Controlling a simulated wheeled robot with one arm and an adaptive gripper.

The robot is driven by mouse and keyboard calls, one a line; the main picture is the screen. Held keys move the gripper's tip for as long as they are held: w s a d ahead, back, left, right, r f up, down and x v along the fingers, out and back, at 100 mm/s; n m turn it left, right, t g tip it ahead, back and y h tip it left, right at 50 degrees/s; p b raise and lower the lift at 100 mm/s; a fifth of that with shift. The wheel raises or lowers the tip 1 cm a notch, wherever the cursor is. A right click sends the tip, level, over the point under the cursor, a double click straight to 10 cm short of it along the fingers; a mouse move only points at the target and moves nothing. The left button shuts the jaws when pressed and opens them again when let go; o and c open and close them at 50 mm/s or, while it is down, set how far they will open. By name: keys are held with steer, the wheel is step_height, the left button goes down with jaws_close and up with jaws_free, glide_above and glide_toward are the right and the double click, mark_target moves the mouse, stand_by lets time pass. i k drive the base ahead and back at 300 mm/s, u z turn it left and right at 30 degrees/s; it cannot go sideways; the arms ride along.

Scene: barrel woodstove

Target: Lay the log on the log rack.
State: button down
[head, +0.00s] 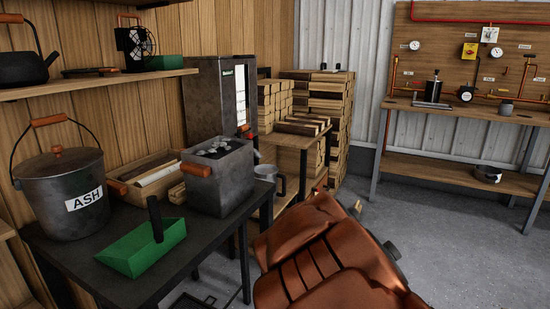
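My gripper does not show in the head view. I cannot single out the task's log. Pale, log-like pieces of wood (158,174) lie in a wooden box (128,188) on the dark table at left. Stacks of cut wood (327,95) stand against the back wall, some of them beside a wooden stand (289,140). No log rack can be told for sure. A dark metal frame (192,302) shows in part at the bottom edge, left of centre; I cannot tell what it is.
The dark table (75,262) holds a bucket marked ASH (62,185), a green scoop (143,250) and a grey bin (218,178). A workbench (470,112) stands at right. Grey floor (450,225) before it is clear.

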mark_target(288, 139)
steer(key=z, duration=0.05)
steer(key=i, duration=1.45)
